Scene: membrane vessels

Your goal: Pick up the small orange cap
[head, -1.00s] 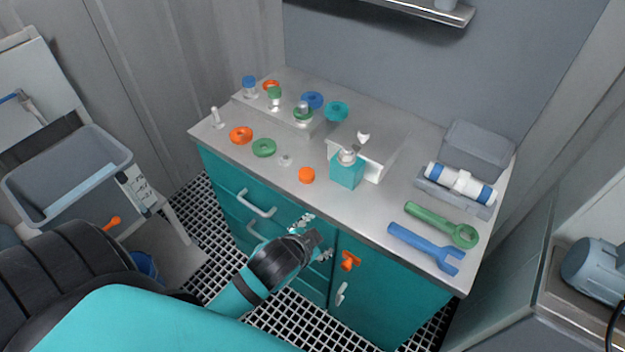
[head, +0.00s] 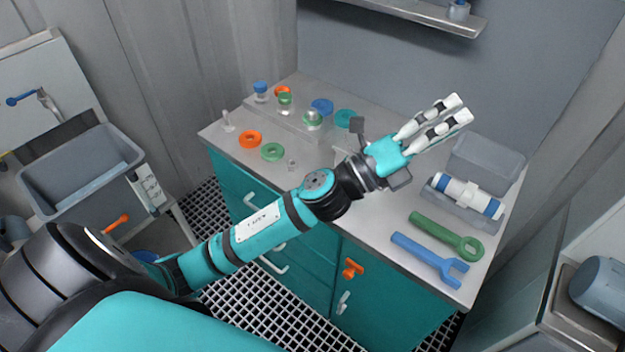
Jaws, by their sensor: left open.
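The small solid orange cap, seen near the front edge of the bench a second ago, is hidden now behind my left arm. Two orange rings show in the head view: one (head: 250,139) lies on the left of the bench, the other (head: 282,91) at the back left. My left gripper (head: 460,108) is open and empty. Its white fingers point to the upper right, over the right half of the bench and well right of where the cap lay. My right gripper is not in view.
The bench top (head: 380,208) holds a green ring (head: 272,152), a blue ring (head: 322,105) and a teal ring (head: 345,118). At right lie a white-blue cylinder (head: 466,195) in a holder, a green wrench (head: 446,236) and a blue wrench (head: 428,259). A shelf (head: 425,14) hangs above.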

